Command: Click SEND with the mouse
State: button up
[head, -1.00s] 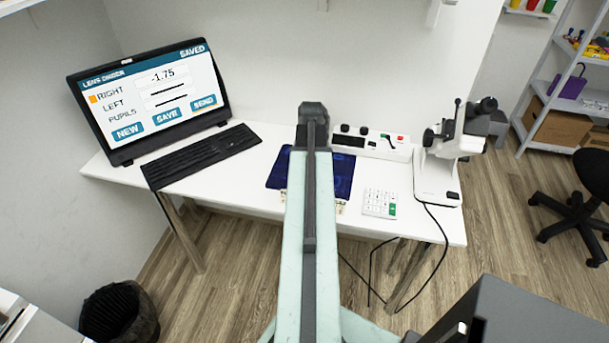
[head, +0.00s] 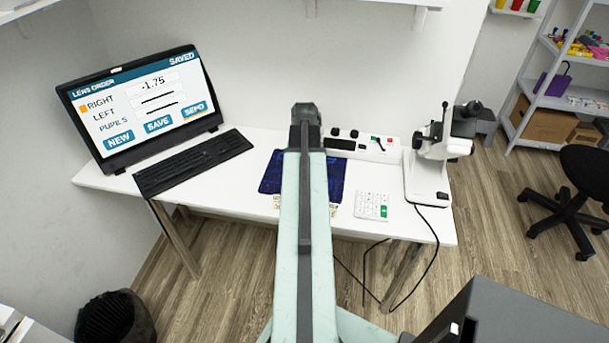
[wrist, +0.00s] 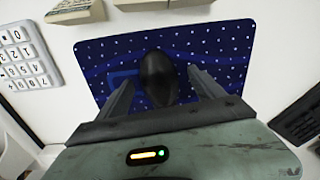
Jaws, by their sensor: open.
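The black mouse (wrist: 158,76) lies on a dark blue dotted mat (wrist: 228,45), which also shows in the head view (head: 271,176). My gripper (wrist: 161,77) is open, with one finger on each side of the mouse; I cannot tell whether they touch it. In the head view my arm hides the mouse and the gripper. The monitor (head: 140,105) shows LENS ORDER with SAVED at its top right. RIGHT reads -1.75 and has an orange square beside it; LEFT and PUPILS show dashes. The SEND button (head: 194,109) is right of SAVE and NEW. I can make out no pointer.
A black keyboard (head: 194,162) lies left of the mat. A white keypad (head: 371,205) lies to its right, also in the wrist view (wrist: 22,58). A white control box (head: 365,146) and a microscope-like device (head: 430,165) stand at the right. A cable hangs off the front edge.

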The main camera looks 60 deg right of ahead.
notch_tip(320, 180, up, 6)
jog(key=p, duration=0.5)
jog(key=shift+r, duration=0.2)
jog(key=shift+f, duration=0.15)
